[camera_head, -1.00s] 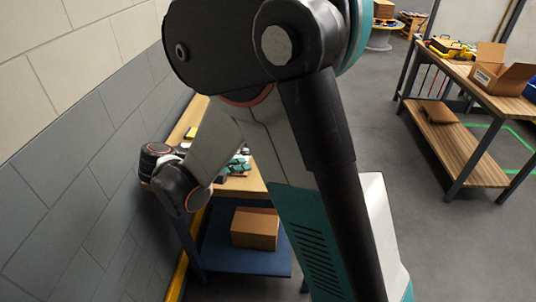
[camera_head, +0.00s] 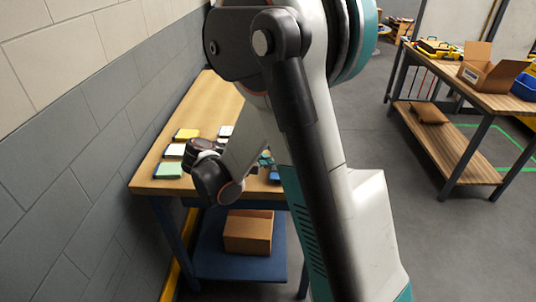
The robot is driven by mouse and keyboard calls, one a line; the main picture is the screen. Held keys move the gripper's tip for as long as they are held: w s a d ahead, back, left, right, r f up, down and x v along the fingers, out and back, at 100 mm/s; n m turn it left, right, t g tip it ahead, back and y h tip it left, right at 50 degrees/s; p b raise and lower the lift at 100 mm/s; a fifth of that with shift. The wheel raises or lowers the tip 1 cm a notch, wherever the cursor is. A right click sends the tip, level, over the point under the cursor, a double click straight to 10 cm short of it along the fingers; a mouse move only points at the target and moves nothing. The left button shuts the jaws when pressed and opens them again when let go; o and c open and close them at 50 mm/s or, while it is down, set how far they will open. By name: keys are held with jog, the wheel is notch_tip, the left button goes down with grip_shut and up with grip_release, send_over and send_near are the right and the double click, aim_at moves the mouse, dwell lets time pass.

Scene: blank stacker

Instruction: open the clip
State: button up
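No clip can be made out in this view. My arm crosses the middle of the picture and bends down over the near end of a wooden-topped workbench (camera_head: 212,100). On the bench to the left of my wrist lie a yellow block (camera_head: 187,134), a white block (camera_head: 175,150) and a green block (camera_head: 168,170). Small teal pieces (camera_head: 265,159) show partly behind my arm; I cannot tell what they are.
A block wall (camera_head: 75,150) runs along the bench's left side. A cardboard box (camera_head: 248,231) sits on the bench's blue lower shelf (camera_head: 212,262). At right, across open floor (camera_head: 390,160), another bench (camera_head: 440,85) holds an open carton (camera_head: 487,70) and a blue bin (camera_head: 523,86).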

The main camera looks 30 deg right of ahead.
grip_shut()
jog(key=shift+w+a+f+n+h+b, duration=0.1)
jog(key=shift+a+f+n+h+b, duration=0.15)
jog(key=shift+b, duration=0.25)
jog(key=shift+w+f+n+h+b, duration=0.15)
jog(key=shift+f+b, duration=0.15)
jog(key=shift+b, duration=0.2)
jog(key=shift+a+f+n+g+h, duration=0.1)
jog(key=shift+a+n+g+h, duration=0.25)
jog(key=shift+h, duration=0.45)
jog(key=shift+w+a+f+n+h, duration=0.15)
jog(key=shift+f+n+h, duration=0.2)
jog(key=shift+h, duration=0.25)
grip_release()
jog(key=shift+r, duration=0.1)
